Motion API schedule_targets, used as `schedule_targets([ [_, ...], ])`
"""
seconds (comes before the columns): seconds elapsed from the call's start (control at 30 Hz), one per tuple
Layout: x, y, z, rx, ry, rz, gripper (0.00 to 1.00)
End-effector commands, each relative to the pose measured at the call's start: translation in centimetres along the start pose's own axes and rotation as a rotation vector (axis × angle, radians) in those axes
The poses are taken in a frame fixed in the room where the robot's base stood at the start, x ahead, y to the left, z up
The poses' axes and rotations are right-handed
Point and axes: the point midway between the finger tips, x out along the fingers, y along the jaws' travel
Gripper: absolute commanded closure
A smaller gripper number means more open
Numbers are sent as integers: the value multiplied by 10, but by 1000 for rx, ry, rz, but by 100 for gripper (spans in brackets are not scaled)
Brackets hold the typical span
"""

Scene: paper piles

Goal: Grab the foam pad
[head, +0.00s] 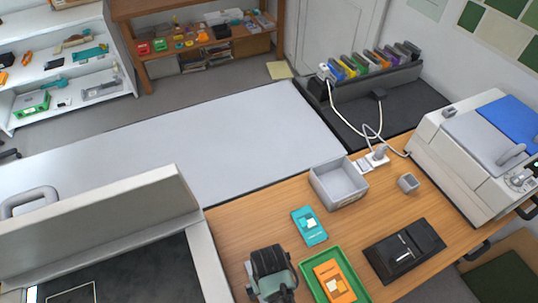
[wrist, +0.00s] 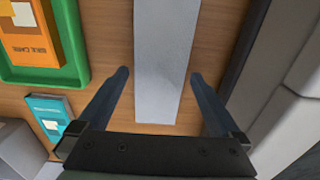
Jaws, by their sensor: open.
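A long pale grey strip (wrist: 160,62) lies flat on the wooden table in the wrist view and runs out of the top edge. It looks like the foam pad, but no label shows. My gripper (wrist: 159,76) is open, with one finger on each side of the strip and nothing clamped. How high the fingertips are above the table is hard to tell. In the head view my gripper (head: 270,265) is at the bottom, left of the green tray (head: 309,279), and the strip is hidden there.
The green tray holds an orange packet (head: 343,291). A teal packet (head: 303,236), a grey open bin (head: 363,189), a small grey cup (head: 407,183) and a black case (head: 380,263) share the table. A large grey machine (head: 95,222) borders the left side.

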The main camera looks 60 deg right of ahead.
Motion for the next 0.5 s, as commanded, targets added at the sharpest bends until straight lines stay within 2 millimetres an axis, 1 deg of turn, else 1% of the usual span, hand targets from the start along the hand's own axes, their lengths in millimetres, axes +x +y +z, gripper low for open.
schedule_targets([
  [0.03,6,0,0,0,-1,0,0],
  [0.1,11,0,0,0,0,0,0],
  [0.37,13,0,0,0,2,0,0],
  [0.43,13,0,0,0,2,0,9],
  [0.5,13,0,0,0,2,0,22],
])
